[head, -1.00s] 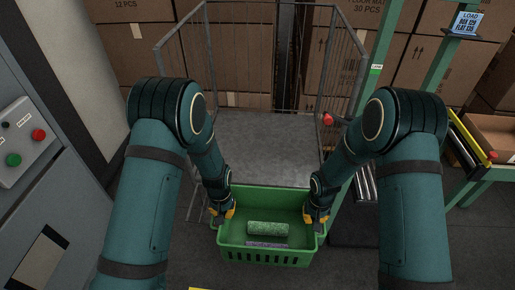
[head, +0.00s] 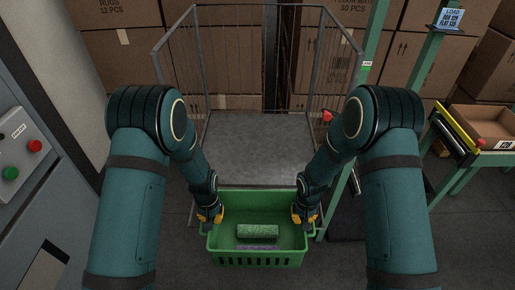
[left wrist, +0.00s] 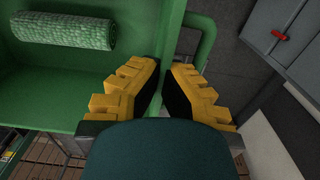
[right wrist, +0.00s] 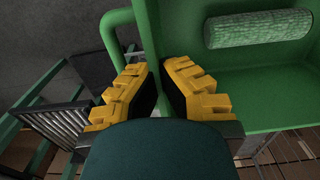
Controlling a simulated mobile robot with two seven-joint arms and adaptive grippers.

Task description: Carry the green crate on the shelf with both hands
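The green crate (head: 257,260) is in front of me, low in the head view. It holds a green textured roll (head: 257,231) and a flat purplish strip (head: 258,246). My left gripper (head: 209,218) is shut on the crate's left wall, and my right gripper (head: 305,218) is shut on its right wall. In the left wrist view, the yellow fingers (left wrist: 165,85) straddle the wall beside a green handle loop. The right wrist view shows the same grip (right wrist: 160,85) on the other wall. The crate looks level; its underside is hidden.
A wire-sided cage trolley with a bare grey deck (head: 260,145) stands just beyond the crate. Stacked cartons (head: 120,60) fill the back. A control cabinet (head: 40,190) is at left. A green frame with an open carton (head: 487,125) is at right.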

